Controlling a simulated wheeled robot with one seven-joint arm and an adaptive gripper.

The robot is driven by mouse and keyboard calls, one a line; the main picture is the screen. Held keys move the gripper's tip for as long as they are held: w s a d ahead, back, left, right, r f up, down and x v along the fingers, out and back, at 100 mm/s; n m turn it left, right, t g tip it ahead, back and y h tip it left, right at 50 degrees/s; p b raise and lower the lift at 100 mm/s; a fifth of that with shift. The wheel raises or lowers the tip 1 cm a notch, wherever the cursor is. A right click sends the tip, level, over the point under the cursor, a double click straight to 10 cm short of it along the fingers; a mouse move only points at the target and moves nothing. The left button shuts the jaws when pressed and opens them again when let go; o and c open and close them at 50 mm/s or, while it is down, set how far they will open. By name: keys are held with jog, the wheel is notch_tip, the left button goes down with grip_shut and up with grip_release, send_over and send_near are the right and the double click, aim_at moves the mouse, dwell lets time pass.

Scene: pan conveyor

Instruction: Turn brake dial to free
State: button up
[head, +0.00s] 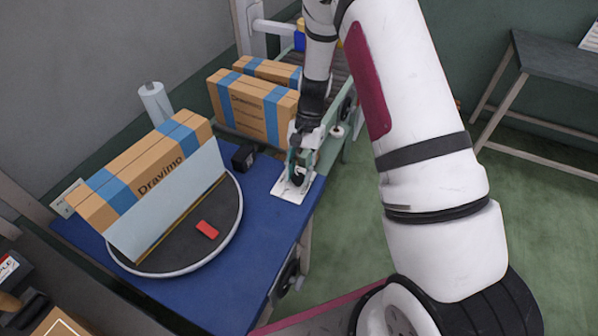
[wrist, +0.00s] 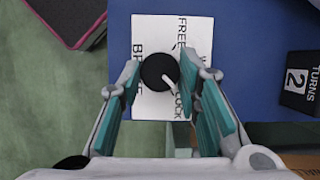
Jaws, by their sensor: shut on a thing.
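The brake dial (wrist: 157,71) is a round black knob with a white pointer line, on a white plate (wrist: 148,106) printed BRAKE, FREE and LOCK. In the wrist view the pointer aims down and right, toward LOCK; FREE is printed at the upper right. My gripper (wrist: 159,76) has its teal-padded fingers on either side of the knob, shut on it. In the head view my gripper (head: 301,160) reaches down over the dial (head: 298,179) and partly hides it; the plate (head: 287,194) lies on the blue table.
The blue table (head: 262,215) carries a round turntable (head: 222,238) with a long Dravimo carton (head: 150,172), a pale panel and a red piece (head: 207,229). A black block marked TURNS 2 (wrist: 301,84) is beside the plate. More cartons (head: 250,108) stand behind on the conveyor.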

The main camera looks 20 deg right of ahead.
jog(key=n+h+b, duration=0.1)
jog(key=n, duration=0.1)
jog(key=n+h, duration=0.1)
jog(key=n, duration=0.2)
jog(key=shift+w+a+n+g+b, duration=0.2)
jog(key=shift+n+g+b, duration=0.1)
jog(key=shift+g+b, duration=0.1)
jog(key=n+h, duration=0.1)
jog(key=n, duration=0.3)
jog(key=shift+a+n+h+b, duration=0.15)
jog(key=shift+n+h+b, duration=0.15)
jog(key=shift+h, duration=0.1)
jog(key=n+h, duration=0.1)
jog(key=n, duration=0.4)
jog(key=shift+s+a+t+h, duration=0.15)
jog(key=shift+t+h, duration=0.15)
jog(key=shift+h, duration=0.1)
jog(key=shift+s+a+n+t+h+p, duration=0.1)
jog(key=shift+n+t+h+p, duration=0.2)
jog(key=shift+n, duration=1.1)
jog(key=shift+a+n+t+h+p, duration=0.15)
jog(key=shift+n+t+h, duration=0.25)
jog(key=shift+n, duration=1)
jog(key=shift+d, duration=0.1)
jog(key=o, duration=1.1)
